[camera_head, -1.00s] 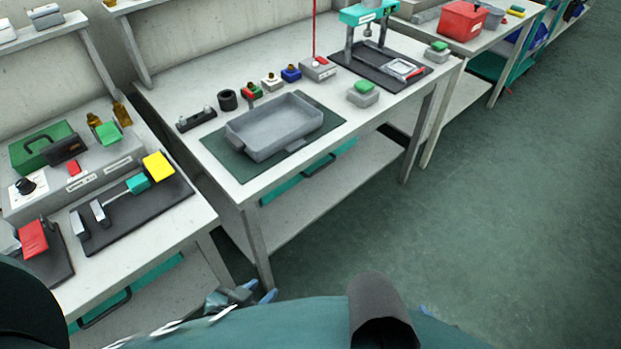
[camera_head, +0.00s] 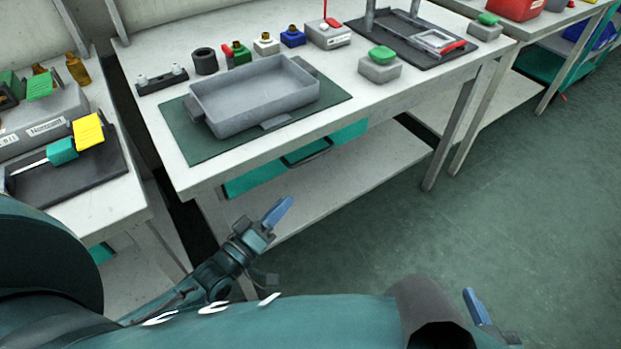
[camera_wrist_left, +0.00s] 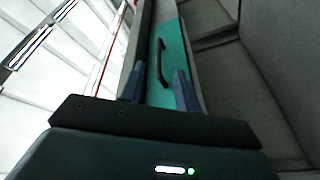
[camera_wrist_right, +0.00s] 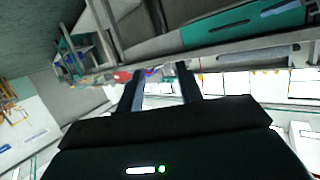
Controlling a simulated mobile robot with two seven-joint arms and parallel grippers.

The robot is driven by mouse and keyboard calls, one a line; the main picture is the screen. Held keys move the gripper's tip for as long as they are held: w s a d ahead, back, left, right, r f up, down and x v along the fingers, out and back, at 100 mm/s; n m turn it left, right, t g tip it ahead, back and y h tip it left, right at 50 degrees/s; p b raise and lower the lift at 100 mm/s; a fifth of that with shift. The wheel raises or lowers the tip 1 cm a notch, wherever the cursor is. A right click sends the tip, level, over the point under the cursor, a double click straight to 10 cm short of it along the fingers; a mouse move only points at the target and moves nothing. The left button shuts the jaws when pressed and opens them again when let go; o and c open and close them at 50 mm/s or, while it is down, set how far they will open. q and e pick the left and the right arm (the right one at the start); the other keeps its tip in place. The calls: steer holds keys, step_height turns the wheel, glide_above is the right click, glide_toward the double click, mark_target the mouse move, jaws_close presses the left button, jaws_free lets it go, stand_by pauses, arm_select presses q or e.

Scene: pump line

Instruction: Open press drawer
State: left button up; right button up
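A teal drawer (camera_head: 240,184) with a dark bar handle (camera_head: 308,154) sits shut under the front edge of the middle table. In the left wrist view the drawer front (camera_wrist_left: 174,50) and its handle (camera_wrist_left: 160,62) show ahead, between the fingers. My left gripper (camera_head: 277,213) is below and in front of the drawer, apart from the handle; its blue fingers stand open and empty in the left wrist view (camera_wrist_left: 157,84). My right gripper (camera_head: 475,303) is low at the right, partly hidden by my body. Its fingers (camera_wrist_right: 160,88) are open and empty in the right wrist view.
The middle table carries a grey tray (camera_head: 255,95) on a green mat (camera_head: 180,140), a green-topped button box (camera_head: 380,68) and a press stand (camera_head: 400,40), cut off at the top. A table leg (camera_head: 455,130) stands right of the drawer. Floor on the right is clear.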

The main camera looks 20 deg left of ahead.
mark_target(311, 159)
arm_select(q)
steer(key=shift+n+t, duration=0.5)
steer(key=shift+n, duration=0.1)
steer(key=x, duration=0.4)
steer(key=a+b+x, duration=0.1)
steer(key=x, duration=0.8)
steer(key=shift+w+a, duration=0.15)
steer(key=shift+w, duration=0.3)
jaws_close()
